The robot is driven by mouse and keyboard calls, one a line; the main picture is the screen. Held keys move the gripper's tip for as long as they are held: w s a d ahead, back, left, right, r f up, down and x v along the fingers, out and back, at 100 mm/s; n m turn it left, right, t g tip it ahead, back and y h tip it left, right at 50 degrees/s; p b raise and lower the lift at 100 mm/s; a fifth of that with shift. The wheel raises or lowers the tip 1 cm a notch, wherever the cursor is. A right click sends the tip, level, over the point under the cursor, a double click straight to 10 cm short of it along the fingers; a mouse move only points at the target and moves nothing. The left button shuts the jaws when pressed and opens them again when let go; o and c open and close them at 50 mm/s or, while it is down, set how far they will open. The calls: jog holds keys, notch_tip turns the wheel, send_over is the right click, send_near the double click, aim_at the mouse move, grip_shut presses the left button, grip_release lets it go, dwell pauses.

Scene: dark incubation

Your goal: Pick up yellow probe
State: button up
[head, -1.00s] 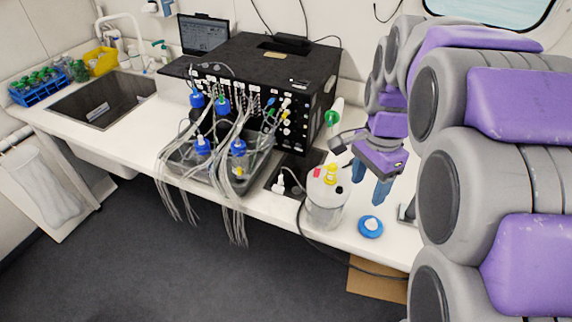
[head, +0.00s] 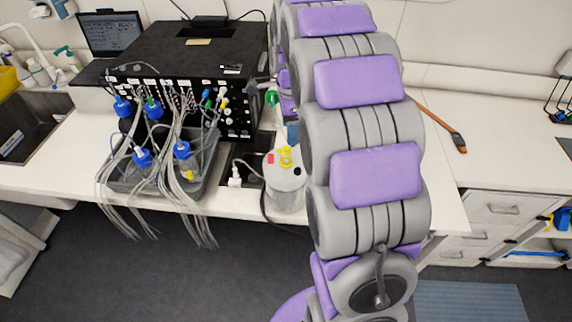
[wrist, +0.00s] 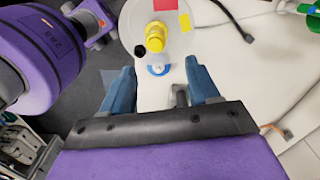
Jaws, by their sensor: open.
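A yellow fitting (head: 286,157), possibly the yellow probe, stands on the lid of a white round container (head: 285,192). In the wrist view the yellow fitting (wrist: 155,37) lies just beyond my fingertips, near the top middle, on the white lid (wrist: 130,22). My gripper (wrist: 160,78) is open, with its two blue fingers apart and nothing gripped. A blue ring with a white centre (wrist: 158,69) shows between the fingertips. In the head view my arm hides most of the gripper; a bit of blue finger (head: 292,132) shows right above the container.
A black instrument box (head: 190,55) with many cables stands behind a grey tray (head: 205,165) of blue-capped bottles. A dark cable runs by the container.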

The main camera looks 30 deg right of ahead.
aim_at(282, 151)
jog(key=f, duration=0.1)
jog(key=a+f, duration=0.2)
jog(key=f, duration=0.1)
jog(key=shift+a, duration=0.25)
jog(key=shift+a+f+b, duration=0.15)
jog(key=shift+f+b, duration=0.15)
jog(key=shift+f, duration=0.05)
jog(key=f, duration=0.1)
jog(key=d+f, duration=0.1)
jog(key=f, duration=0.1)
jog(key=d+f, duration=0.1)
jog(key=shift+d+f+b, duration=0.2)
jog(key=shift+d+b, duration=0.05)
jog(key=shift+b, duration=0.1)
jog(key=shift+d+f, duration=0.1)
jog(key=shift+d, duration=0.1)
jog(key=shift+a, duration=0.85)
jog(key=shift+c, duration=1)
jog(key=shift+a+r, duration=0.2)
jog(key=shift+a, duration=0.25)
jog(key=c, duration=0.3)
jog(key=shift+c, duration=0.8)
jog(key=shift+s+d+f, duration=0.1)
jog(key=shift+d, duration=0.8)
jog(key=c, duration=0.4)
jog(key=shift+a, duration=0.1)
grip_shut()
